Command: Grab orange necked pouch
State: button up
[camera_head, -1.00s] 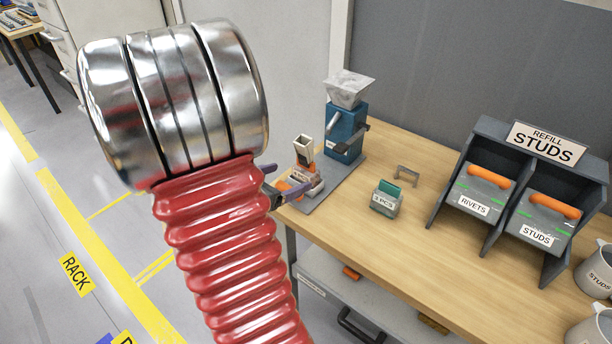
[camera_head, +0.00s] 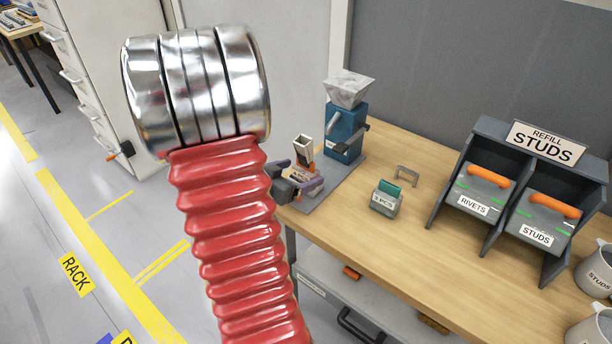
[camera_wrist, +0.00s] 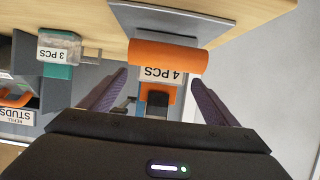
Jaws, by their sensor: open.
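The orange-necked pouch (camera_head: 304,165) stands on a grey mat at the near left end of the workbench, with a pale open top and a white label. In the wrist view the pouch (camera_wrist: 168,57) is upside down, with an orange band and a "4 PCS" label. My gripper (camera_head: 299,174) is open around the pouch in the head view. In the wrist view my gripper (camera_wrist: 159,80) has one purple finger on each side of it, with gaps between. I cannot tell how deep the pouch sits between the fingers.
A blue dispenser (camera_head: 345,130) with a grey hopper stands just behind the pouch. A small teal-topped container (camera_head: 386,197) and a grey handle (camera_head: 407,172) are to the right. The bin rack (camera_head: 483,185) stands farther right. The table between is mostly clear.

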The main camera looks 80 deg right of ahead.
aim_at(302, 172)
jog(key=shift+x, duration=1.8)
jog(key=shift+c, duration=0.5)
jog(key=c, duration=1)
jog(key=shift+r, duration=0.15)
notch_tip(302, 172, up, 18)
jog(key=shift+f, duration=0.1)
